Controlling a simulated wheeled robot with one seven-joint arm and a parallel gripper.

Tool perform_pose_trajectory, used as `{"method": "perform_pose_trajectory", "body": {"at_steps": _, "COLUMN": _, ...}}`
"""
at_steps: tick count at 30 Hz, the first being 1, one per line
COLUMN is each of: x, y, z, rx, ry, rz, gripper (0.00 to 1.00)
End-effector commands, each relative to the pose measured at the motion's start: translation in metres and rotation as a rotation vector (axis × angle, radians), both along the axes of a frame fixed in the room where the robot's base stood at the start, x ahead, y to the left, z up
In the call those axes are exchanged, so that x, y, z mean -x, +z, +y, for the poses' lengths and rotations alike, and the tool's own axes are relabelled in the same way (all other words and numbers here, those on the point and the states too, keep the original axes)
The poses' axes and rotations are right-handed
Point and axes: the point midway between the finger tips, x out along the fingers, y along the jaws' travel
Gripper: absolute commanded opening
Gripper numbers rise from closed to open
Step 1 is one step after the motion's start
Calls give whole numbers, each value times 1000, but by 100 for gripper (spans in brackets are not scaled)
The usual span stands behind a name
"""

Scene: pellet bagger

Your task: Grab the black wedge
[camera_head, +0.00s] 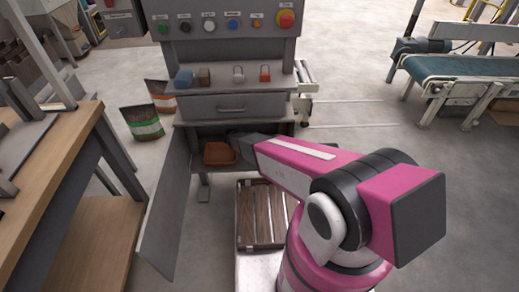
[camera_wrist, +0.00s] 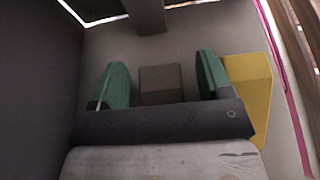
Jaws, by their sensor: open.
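The black wedge (camera_wrist: 161,83) shows in the wrist view as a dark grey block on the cabinet floor, between and slightly beyond my fingertips. Its sloped shape is not clear from this angle. My gripper (camera_wrist: 162,82) is open, with one green finger pad on each side of the wedge and a gap visible on both sides. A yellow block (camera_wrist: 250,88) stands just right of the right finger, very close to it. In the head view my gripper's dark end (camera_head: 247,141) reaches into the open lower cabinet, and my arm hides the wedge.
The cabinet (camera_head: 232,108) has its door (camera_head: 166,205) swung open at the left. A dark post (camera_wrist: 146,15) stands beyond the wedge. A wooden workbench (camera_head: 55,165) is at the left; open floor lies to the right.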

Motion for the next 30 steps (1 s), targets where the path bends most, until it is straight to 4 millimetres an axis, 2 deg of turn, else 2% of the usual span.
{"method": "perform_pose_trajectory", "body": {"at_steps": 5, "x": 0, "y": 0, "z": 0, "rx": 0, "ry": 1, "rz": 0, "gripper": 72}}
{"method": "perform_pose_trajectory", "body": {"at_steps": 6, "x": 0, "y": 0, "z": 0, "rx": 0, "ry": 1, "rz": 0, "gripper": 66}}
{"method": "perform_pose_trajectory", "body": {"at_steps": 10, "x": 0, "y": 0, "z": 0, "rx": 0, "ry": 1, "rz": 0, "gripper": 24}}
{"method": "perform_pose_trajectory", "body": {"at_steps": 11, "x": 0, "y": 0, "z": 0, "rx": 0, "ry": 1, "rz": 0, "gripper": 17}}
{"method": "perform_pose_trajectory", "body": {"at_steps": 23, "x": 0, "y": 4, "z": 0, "rx": 0, "ry": 1, "rz": -1, "gripper": 17}}
{"method": "perform_pose_trajectory", "body": {"at_steps": 26, "x": 0, "y": 12, "z": 0, "rx": 0, "ry": 0, "rz": -2, "gripper": 17}}
{"method": "perform_pose_trajectory", "body": {"at_steps": 30, "x": 1, "y": 33, "z": -1, "rx": -1, "ry": 1, "rz": -3, "gripper": 17}}
